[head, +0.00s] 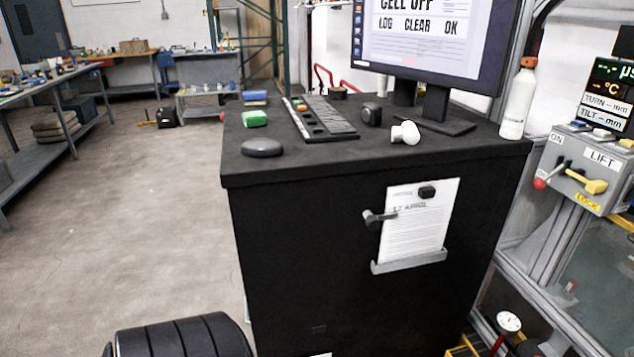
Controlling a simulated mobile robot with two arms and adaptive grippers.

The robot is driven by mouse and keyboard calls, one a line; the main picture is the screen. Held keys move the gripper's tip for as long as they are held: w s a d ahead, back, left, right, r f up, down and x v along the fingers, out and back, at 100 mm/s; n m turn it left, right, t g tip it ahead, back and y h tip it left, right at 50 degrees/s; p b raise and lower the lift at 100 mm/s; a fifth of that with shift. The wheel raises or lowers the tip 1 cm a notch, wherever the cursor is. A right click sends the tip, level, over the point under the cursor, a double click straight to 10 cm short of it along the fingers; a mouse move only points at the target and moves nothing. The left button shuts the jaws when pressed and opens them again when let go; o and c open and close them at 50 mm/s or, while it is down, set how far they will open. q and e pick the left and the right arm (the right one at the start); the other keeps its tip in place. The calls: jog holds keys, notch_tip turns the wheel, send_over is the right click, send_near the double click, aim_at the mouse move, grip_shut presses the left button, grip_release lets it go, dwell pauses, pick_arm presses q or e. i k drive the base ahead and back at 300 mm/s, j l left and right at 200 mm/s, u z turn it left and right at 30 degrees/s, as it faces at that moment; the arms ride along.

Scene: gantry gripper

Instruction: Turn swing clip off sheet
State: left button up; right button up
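The white printed sheet (418,232) stands against the black front face of the cabinet (290,250). Its lower edge sits in a grey ledge (410,262). The swing clip (373,219) is a dark grey piece at the sheet's left edge. Its short arm points right and lies over the sheet's left part, at about mid height. A small black block (427,192) sits on the sheet's top part. Neither of my grippers is in view.
On the cabinet top are a monitor (440,40), a keyboard-like panel (322,117), a green block (254,118), a grey puck (262,148), a white knob (405,132) and a white bottle (518,100). A lever box (585,170) stands right.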

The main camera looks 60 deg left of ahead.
aim_at(371, 221)
jog(key=k+u, duration=0.1)
jog(key=u, duration=1.3)
